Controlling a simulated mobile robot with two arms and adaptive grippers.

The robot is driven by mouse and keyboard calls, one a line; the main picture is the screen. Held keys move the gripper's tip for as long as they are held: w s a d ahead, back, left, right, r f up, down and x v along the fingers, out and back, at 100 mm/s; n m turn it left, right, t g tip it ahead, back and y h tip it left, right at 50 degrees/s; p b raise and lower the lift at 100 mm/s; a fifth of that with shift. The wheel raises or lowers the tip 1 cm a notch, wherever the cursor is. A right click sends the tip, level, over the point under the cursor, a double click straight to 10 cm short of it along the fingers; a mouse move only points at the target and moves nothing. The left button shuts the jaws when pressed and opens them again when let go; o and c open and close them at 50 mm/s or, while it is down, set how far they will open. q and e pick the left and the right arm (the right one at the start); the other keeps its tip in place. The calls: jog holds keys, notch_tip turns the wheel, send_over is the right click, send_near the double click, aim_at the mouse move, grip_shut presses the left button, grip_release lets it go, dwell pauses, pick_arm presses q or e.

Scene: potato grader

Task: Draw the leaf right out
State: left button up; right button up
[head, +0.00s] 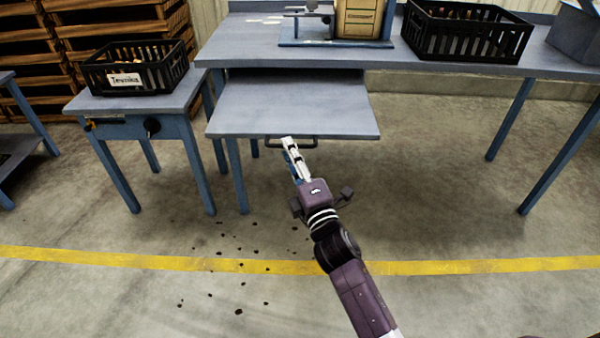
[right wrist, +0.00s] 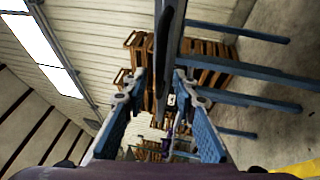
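The leaf (head: 290,103) is a flat blue-grey board that sticks out from under the front of the long workbench. A dark bar handle (head: 308,143) is fixed along its front edge. My right gripper (head: 288,143) is at the left part of this handle, its fingers pointing toward the leaf. In the right wrist view its two fingers (right wrist: 158,88) stand apart, with a dark edge-on bar between and beyond them. I cannot tell whether the fingers touch the handle. My left gripper is not in view.
The workbench (head: 250,50) carries a black crate (head: 465,32) and a wooden cabinet (head: 357,18). A small side table (head: 130,100) with a labelled black crate (head: 135,68) stands left of the leaf. Dark crumbs lie on the floor near a yellow line (head: 450,267). The floor in front is otherwise clear.

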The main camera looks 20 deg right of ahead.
jog(key=v, duration=1)
